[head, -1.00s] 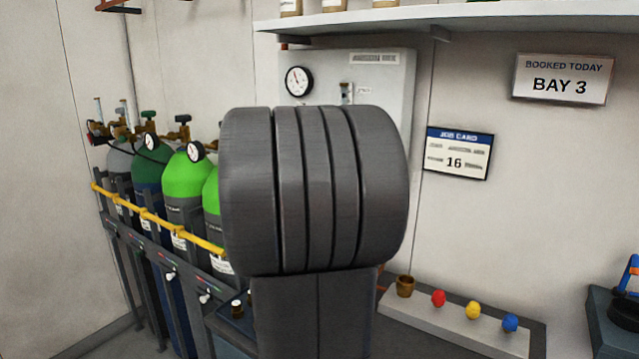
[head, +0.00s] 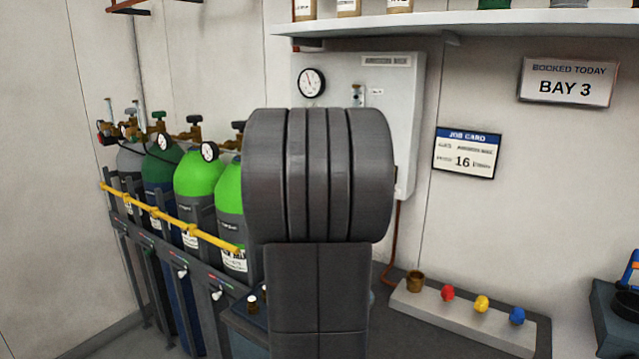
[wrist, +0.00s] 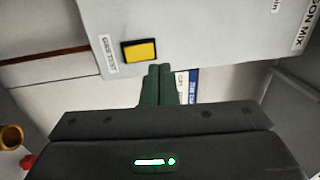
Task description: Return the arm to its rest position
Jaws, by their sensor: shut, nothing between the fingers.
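My arm (head: 318,180) stands folded upright in the middle of the head view and hides part of the grey wall cabinet and the bench behind it. My gripper does not show in the head view. In the wrist view my gripper (wrist: 155,72) is shut, its two dark green fingers side by side with nothing between them.
Gas cylinders (head: 200,180) stand at left behind a yellow rail (head: 165,216). A low block (head: 460,318) with a brass cup and coloured knobs lies at right. A white shelf (head: 540,22) runs above. A job card (head: 466,153) and bay sign (head: 567,82) hang on the wall.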

